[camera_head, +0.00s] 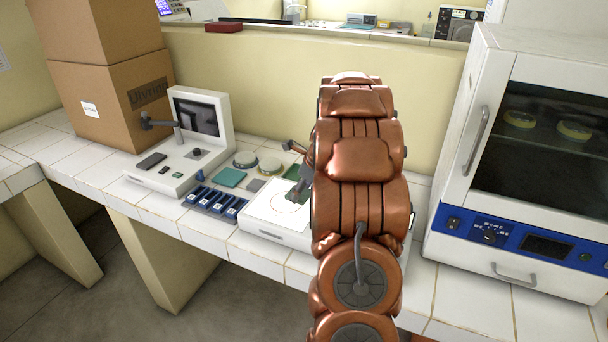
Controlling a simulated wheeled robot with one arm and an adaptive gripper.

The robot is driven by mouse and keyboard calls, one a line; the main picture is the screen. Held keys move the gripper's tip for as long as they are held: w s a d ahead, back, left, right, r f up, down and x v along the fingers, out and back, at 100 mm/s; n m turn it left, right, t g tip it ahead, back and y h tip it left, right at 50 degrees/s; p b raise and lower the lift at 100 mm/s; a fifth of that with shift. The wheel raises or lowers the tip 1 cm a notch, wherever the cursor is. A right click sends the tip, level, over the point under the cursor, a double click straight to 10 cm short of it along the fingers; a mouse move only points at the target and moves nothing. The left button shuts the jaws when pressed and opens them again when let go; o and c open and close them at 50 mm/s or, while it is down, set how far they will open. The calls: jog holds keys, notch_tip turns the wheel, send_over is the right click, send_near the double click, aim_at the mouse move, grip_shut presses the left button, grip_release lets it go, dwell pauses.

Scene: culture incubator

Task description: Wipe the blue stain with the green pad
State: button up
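My copper-coloured arm reaches over the bench and hides much of its middle. A teal-green square pad (229,177) lies flat on the bench left of the gripper. A darker green piece (294,171) shows just behind the gripper, partly hidden. A faint reddish curve marks the white top. I see no blue stain; part of the surface is hidden by my arm.
Two round dishes (269,165) and a small grey square (256,185) lie behind the white unit. A blue rack (215,203) is left of it, then a white instrument (182,170) and cardboard boxes (112,105). The incubator (522,160) stands close on the right.

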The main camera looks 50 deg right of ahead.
jog(key=shift+r+p, duration=1.1)
jog(key=shift+r, duration=0.7)
